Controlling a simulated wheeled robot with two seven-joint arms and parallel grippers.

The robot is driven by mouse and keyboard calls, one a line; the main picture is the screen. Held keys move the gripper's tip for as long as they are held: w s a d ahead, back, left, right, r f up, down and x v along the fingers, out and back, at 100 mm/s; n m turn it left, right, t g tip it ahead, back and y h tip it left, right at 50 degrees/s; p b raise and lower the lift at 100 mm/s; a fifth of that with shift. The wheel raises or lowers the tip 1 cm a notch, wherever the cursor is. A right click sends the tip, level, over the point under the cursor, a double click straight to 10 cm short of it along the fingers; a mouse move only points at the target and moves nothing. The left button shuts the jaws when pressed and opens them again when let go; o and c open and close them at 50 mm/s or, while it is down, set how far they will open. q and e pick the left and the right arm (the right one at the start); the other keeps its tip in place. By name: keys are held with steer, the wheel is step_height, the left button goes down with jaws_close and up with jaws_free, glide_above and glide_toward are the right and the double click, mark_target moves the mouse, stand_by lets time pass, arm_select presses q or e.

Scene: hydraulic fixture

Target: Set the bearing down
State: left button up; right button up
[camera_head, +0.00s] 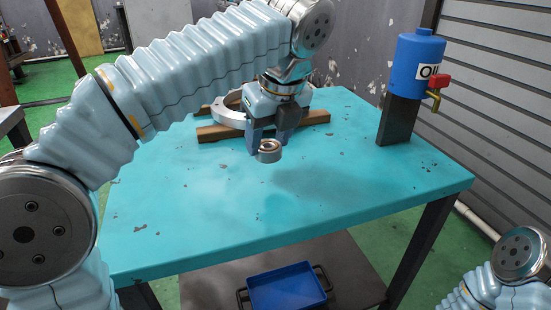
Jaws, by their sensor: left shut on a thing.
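The bearing (269,151) is a small metal ring with a brownish face. My left gripper (266,146) points down over the teal table (200,215) and is shut on the bearing, which sits at its fingertips. The bearing appears to be above the tabletop, with a soft shadow on the table below it; the exact height is hard to tell. My right arm shows only at the lower right corner, and its gripper is out of view.
Behind my left gripper, a metal ring-shaped fixture (229,112) rests on wooden blocks (316,117). A blue oil container (416,66) with a red-handled tap stands on a dark post at the back right. A blue tray (287,290) lies on the lower shelf. The table's front and right are clear.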

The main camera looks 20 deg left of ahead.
mark_target(278, 145)
arm_select(q)
steer(key=f, duration=0.1)
steer(key=w+f+b, duration=0.1)
steer(key=f, duration=0.1)
steer(key=d+f, duration=0.1)
steer(key=shift+w+f, duration=0.15)
steer(key=shift+f, duration=0.3)
steer(key=shift+f, duration=0.1)
steer(key=o, duration=1.4)
steer(key=p+v, duration=0.3)
steer(key=v, duration=0.9)
steer(key=shift+p, duration=0.3)
